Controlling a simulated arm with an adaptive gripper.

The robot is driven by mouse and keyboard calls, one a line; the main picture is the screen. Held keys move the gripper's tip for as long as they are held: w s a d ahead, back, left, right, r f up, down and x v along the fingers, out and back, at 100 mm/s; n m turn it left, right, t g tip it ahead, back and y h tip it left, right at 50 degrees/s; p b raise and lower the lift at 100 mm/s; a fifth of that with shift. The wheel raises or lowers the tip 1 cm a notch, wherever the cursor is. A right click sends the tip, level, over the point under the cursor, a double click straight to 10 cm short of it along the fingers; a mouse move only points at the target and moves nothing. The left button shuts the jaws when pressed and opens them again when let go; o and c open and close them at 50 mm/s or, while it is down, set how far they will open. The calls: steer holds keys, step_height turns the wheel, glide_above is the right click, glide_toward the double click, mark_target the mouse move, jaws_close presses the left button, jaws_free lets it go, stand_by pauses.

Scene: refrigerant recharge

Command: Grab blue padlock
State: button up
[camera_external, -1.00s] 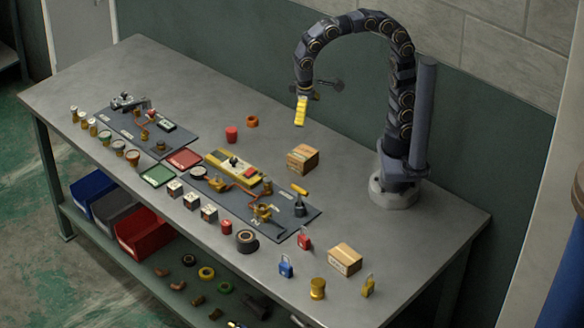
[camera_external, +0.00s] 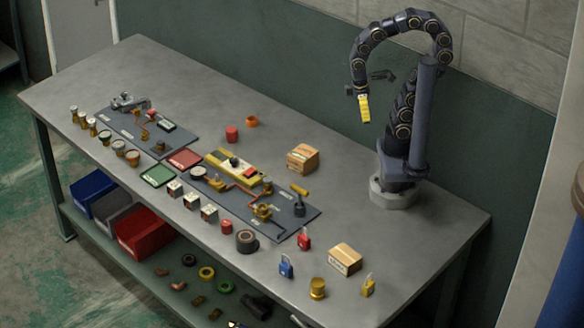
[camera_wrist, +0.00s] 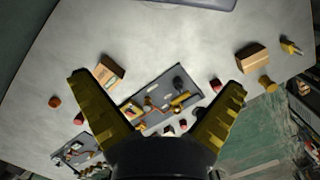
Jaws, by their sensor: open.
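The blue padlock (camera_external: 286,267) stands upright near the front edge of the bench, left of a yellow cylinder (camera_external: 317,289) in the external view. I cannot make it out in the wrist view, where my right-hand finger covers part of the bench. My gripper (camera_external: 364,117) hangs high above the back right of the bench, well apart from the padlock. In the wrist view my gripper (camera_wrist: 157,82) has its two yellow fingers spread wide with nothing between them.
A red padlock (camera_external: 304,239), a yellow padlock (camera_external: 368,286) and a cardboard box (camera_external: 345,259) stand near the blue padlock. A dark board with fittings (camera_external: 285,218) lies to its left. Another box (camera_external: 303,158) stands farther back.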

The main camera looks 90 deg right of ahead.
steer(key=c, duration=0.4)
